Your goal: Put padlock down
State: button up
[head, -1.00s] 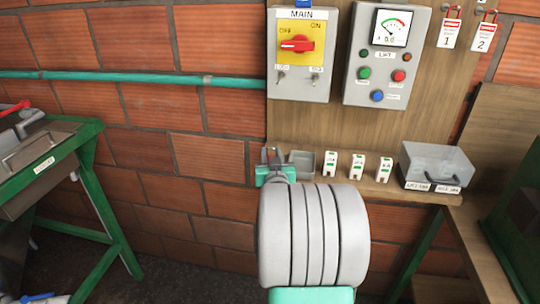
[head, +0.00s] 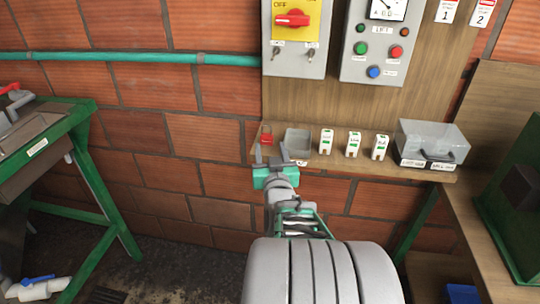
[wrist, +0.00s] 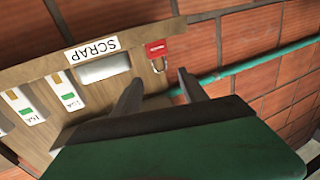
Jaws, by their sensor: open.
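The red padlock (head: 266,139) rests at the left end of the wooden shelf (head: 400,170), left of a small grey tray (head: 297,142). In the wrist view the padlock (wrist: 156,48) shows a red body and a metal shackle, beside the tray (wrist: 104,68) labelled SCRAP. My gripper (head: 271,152) is open and empty at the shelf's front left edge. In the wrist view its two fingers (wrist: 158,77) are spread apart, and the padlock lies just beyond their tips, seemingly clear of them.
Several white labelled blocks (head: 354,145) and a clear-lidded box (head: 430,143) stand right of the tray. The MAIN switch box (head: 296,55) and the LIFT panel (head: 375,62) hang above. A green-framed bench (head: 75,125) is at left.

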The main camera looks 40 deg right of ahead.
jog(key=w+a+f+n+g+y, duration=0.15)
jog(key=a+f+y, duration=0.25)
jog(key=a, duration=0.5)
jog(key=w+a+f+n+g+y, duration=0.1)
jog(key=a+f+n+g+y, duration=0.25)
jog(key=a, duration=0.55)
jog(key=s+a+f+n+g+y, duration=0.2)
jog(key=s+a+g, duration=0.4)
jog(key=s+a, duration=0.6)
jog(key=shift+s+a+f+n+g+y, duration=0.3)
jog(key=shift+s+a+f+g+y, duration=0.1)
jog(key=shift+y, duration=0.15)
